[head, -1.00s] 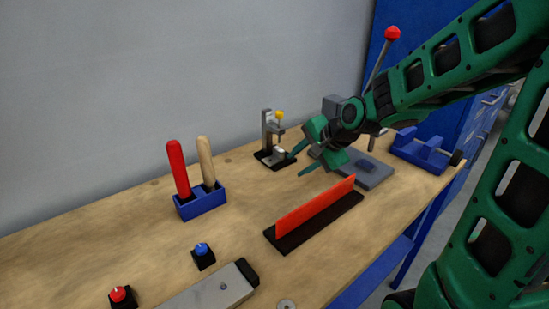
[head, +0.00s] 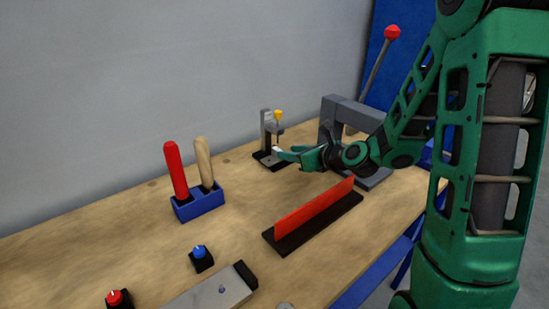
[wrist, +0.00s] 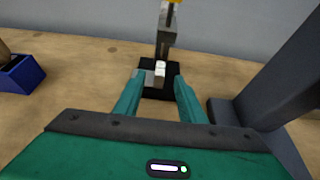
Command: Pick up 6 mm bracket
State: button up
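A small pale metal piece (wrist: 160,68), which looks like the 6 mm bracket, is at the small stand with a black base (wrist: 172,90). It also shows as a light spot in the head view (head: 277,149). I cannot tell whether it rests on the base or is held by the stand. My gripper (wrist: 160,82) is open, with its teal fingers pointing at the stand. The fingertips lie left and right of the piece in the wrist view, with no visible contact. In the head view my gripper (head: 279,154) is just right of the stand.
A grey arbor press (head: 340,108) with a red-knobbed lever stands close right of my gripper. A blue holder (head: 202,203) with a red and a wooden handle is to the left. An orange upright plate (head: 315,206) on a black base stands in front. Bench between is clear.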

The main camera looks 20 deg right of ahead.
aim_at(277, 149)
jog(key=shift+x, duration=3.8)
jog(key=shift+c, duration=0.6)
grip_shut()
